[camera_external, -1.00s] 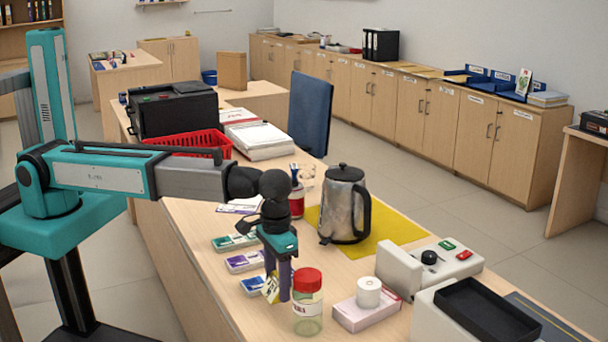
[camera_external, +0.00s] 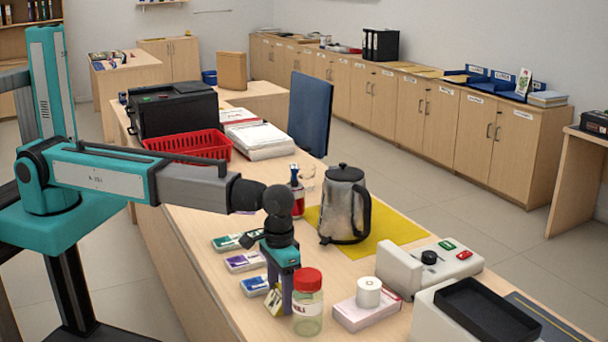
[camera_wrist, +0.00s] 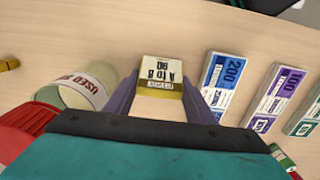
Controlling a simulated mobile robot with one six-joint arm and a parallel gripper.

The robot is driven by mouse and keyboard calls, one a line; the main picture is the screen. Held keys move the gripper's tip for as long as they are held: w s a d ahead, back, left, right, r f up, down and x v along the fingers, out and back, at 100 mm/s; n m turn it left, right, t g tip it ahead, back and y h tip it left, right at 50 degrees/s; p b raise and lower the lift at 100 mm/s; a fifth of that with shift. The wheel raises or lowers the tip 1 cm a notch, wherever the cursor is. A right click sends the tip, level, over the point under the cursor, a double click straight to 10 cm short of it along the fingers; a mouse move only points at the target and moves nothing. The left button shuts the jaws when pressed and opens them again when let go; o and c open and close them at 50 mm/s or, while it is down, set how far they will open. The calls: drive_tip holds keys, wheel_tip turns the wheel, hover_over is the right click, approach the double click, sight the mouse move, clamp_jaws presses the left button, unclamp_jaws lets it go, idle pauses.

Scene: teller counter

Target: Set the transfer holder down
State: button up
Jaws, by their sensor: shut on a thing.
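A glass jar with a red lid (camera_external: 307,304) stands close to the right of my gripper. Banknote bundles (camera_external: 245,262) lie to the left and behind. A metal kettle (camera_external: 341,208) stands on a yellow mat (camera_external: 393,232).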

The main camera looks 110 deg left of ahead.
drive_tip(key=shift+f, duration=0.15)
drive_tip(key=o, duration=1)
drive_tip(key=shift+o, duration=0.2)
wheel_tip(320, 180, up, 12)
drive_tip(key=b, duration=0.2)
idle(0.3)
idle(0.7)
